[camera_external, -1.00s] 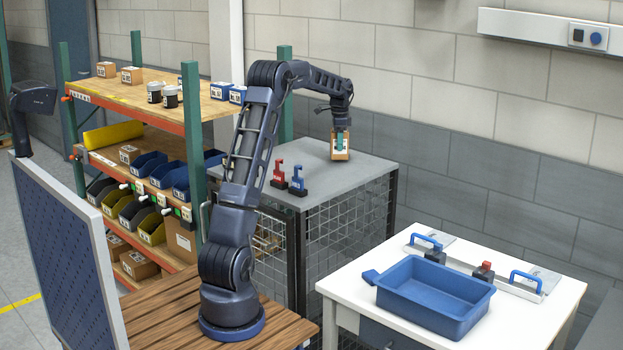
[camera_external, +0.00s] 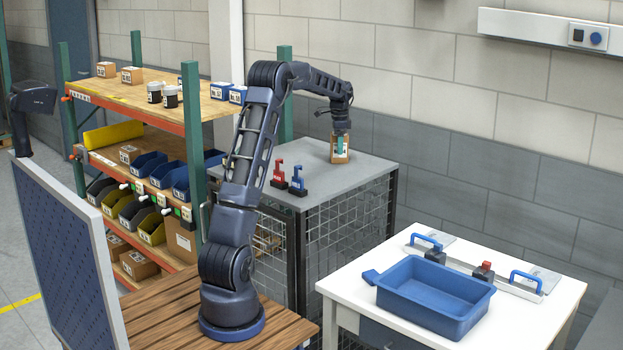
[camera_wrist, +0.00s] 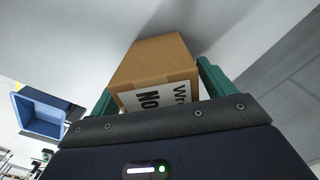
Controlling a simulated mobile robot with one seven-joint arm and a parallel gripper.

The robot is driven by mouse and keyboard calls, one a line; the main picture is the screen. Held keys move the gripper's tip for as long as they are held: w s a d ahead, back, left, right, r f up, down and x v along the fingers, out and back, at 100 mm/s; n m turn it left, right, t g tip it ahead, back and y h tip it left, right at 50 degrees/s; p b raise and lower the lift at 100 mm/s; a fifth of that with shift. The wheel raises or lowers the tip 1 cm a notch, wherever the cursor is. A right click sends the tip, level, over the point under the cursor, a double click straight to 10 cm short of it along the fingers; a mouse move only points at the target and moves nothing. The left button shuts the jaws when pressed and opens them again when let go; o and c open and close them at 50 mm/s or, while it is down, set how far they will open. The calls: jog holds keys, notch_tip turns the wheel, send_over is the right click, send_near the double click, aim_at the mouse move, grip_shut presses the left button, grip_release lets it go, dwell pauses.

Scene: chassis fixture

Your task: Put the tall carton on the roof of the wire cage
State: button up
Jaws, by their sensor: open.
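The tall carton (camera_external: 340,159), brown with a white printed label, is on the grey roof (camera_external: 357,172) of the wire cage (camera_external: 345,235), near its back edge. It looks upright, with its base at the roof surface. My gripper (camera_external: 341,144) is over the carton from above, its teal fingers on either side. In the wrist view the carton (camera_wrist: 155,62) lies between the two green fingers, which are open. Part of its label is hidden behind the gripper body.
Red (camera_external: 278,174) and blue (camera_external: 298,180) clamp-like items stand at the roof's front left. A shelf rack (camera_external: 185,112) is to the left. A white table (camera_external: 355,283) with a blue tray (camera_external: 435,296) is at the right.

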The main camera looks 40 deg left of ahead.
notch_tip(320, 180, up, 11)
jog(key=shift+f, duration=0.1)
jog(key=shift+r, duration=0.6)
jog(key=shift+s+d+r, duration=0.1)
jog(key=shift+d, duration=0.05)
jog(key=s+d+r+n+t, duration=0.1)
jog(key=s+d+r, duration=0.1)
jog(key=s+d, duration=0.45)
jog(key=s+d+r+n+t, duration=0.15)
jog(key=s+d, duration=0.25)
jog(key=s, duration=0.6)
jog(key=s+d+r+n, duration=0.2)
jog(key=s+d, duration=0.3)
jog(key=s, duration=0.3)
jog(key=s+d+f+n, duration=0.1)
jog(key=s+f, duration=0.3)
jog(key=s, duration=0.4)
jog(key=s+d+f+n+t, duration=0.1)
jog(key=s+d+f+n, duration=0.1)
jog(key=s, duration=0.7)
jog(key=s+d+f+n+t, duration=0.1)
jog(key=s+d+f, duration=0.2)
jog(key=s+f, duration=0.3)
jog(key=shift+s+d+f, duration=0.15)
jog(key=shift+s+f, duration=0.15)
jog(key=shift+s, duration=0.9)
jog(key=shift+n, duration=0.25)
